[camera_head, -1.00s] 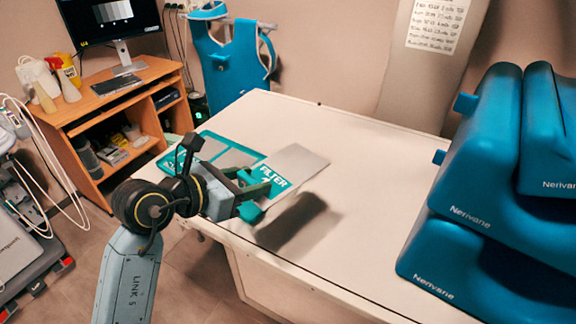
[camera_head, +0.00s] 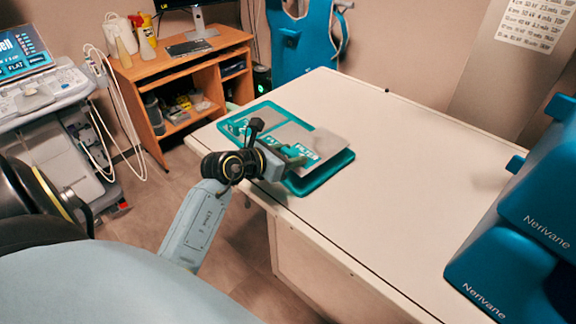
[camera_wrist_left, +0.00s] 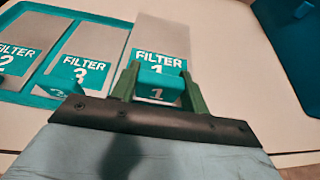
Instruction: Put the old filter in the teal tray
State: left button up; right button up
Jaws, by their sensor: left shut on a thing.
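My left gripper (camera_head: 290,155) is shut on the teal handle of filter 1 (camera_head: 329,145), a flat grey plate with a teal "FILTER 1" label. In the left wrist view the green fingers (camera_wrist_left: 158,85) clasp the handle from both sides, and filter 1 (camera_wrist_left: 165,40) extends away from them. The teal tray (camera_head: 341,166) lies on the white table, with filter 1 over its right part. I cannot tell whether the plate touches the tray. Filter 2 (camera_wrist_left: 15,70) and filter 3 (camera_wrist_left: 92,52) lie side by side in the tray. My right gripper is out of view.
The white table (camera_head: 400,190) is bare to the right of the tray. Blue Nerivane cushions (camera_head: 530,230) stand at its right end. A wooden desk (camera_head: 190,75) is behind on the left, and a scanner cart (camera_head: 65,110) stands at far left.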

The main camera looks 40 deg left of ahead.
aim_at(289, 179)
pick_arm(q)
jog(key=shift+f+b, duration=0.55)
jog(key=shift+f, duration=1.85)
jog(key=shift+f, duration=0.1)
jog(key=o, duration=1)
jog(key=shift+s+r, duration=0.15)
jog(key=shift+r, duration=0.05)
jog(key=p+v, duration=0.1)
jog(key=v, duration=1)
jog(key=shift+s, duration=0.3)
jog(key=shift+r, duration=0.15)
